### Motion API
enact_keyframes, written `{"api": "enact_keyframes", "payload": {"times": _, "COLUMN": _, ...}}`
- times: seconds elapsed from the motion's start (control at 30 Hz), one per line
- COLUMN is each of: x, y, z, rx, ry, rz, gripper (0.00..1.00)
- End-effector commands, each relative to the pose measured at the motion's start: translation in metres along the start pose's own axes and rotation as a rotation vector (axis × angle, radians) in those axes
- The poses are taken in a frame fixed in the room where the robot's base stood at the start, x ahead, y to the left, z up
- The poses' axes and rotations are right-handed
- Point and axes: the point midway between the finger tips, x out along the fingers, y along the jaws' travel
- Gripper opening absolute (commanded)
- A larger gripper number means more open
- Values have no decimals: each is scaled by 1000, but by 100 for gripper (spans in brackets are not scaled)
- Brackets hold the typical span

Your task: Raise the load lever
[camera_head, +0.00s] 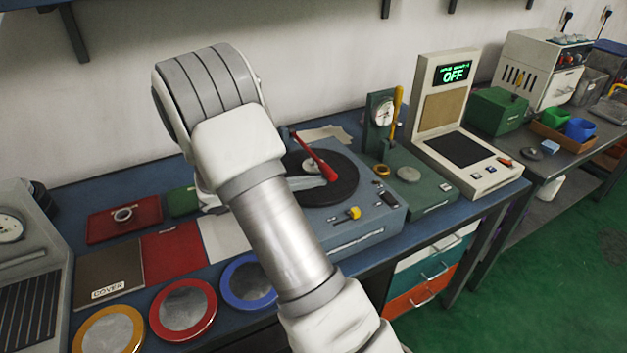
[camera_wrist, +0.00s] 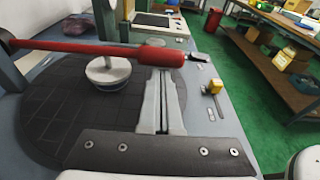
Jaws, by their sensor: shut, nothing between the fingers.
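The load lever, a red arm with a thick red grip (camera_head: 328,172), reaches across the black round plate (camera_head: 343,187) of a grey-blue machine (camera_head: 375,221). In the wrist view the lever's grip (camera_wrist: 160,52) lies crosswise over the end of my gripper (camera_wrist: 160,74). My gripper's fingers are shut together and empty, and their tips are partly hidden by the grip. They appear to lie below it; I cannot tell whether they touch. A pale round hub (camera_wrist: 108,72) stands on the plate beside the fingers. In the head view my arm covers much of the machine's left side.
A yellow knob (camera_head: 353,213) sits on the machine's top. A green dial gauge stand (camera_head: 379,117) with a yellow handle and a cream unit reading OFF (camera_head: 448,95) stand to the right. Red (camera_head: 183,309) and blue (camera_head: 249,282) rimmed discs lie at the bench's front left.

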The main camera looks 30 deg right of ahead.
Motion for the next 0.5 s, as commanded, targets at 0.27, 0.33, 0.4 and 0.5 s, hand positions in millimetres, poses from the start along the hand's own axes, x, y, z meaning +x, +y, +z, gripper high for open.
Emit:
{"api": "enact_keyframes", "payload": {"times": 0.27, "x": -2, "y": -1, "z": 10, "rx": -36, "ry": -1, "rz": -9, "gripper": 0}}
{"api": "enact_keyframes", "payload": {"times": 0.33, "x": -3, "y": -1, "z": 12, "rx": -45, "ry": -1, "rz": -11, "gripper": 0}}
{"api": "enact_keyframes", "payload": {"times": 0.4, "x": -4, "y": -1, "z": 16, "rx": -57, "ry": -1, "rz": -14, "gripper": 0}}
{"api": "enact_keyframes", "payload": {"times": 0.5, "x": -5, "y": -1, "z": 24, "rx": -83, "ry": -2, "rz": -20, "gripper": 0}}
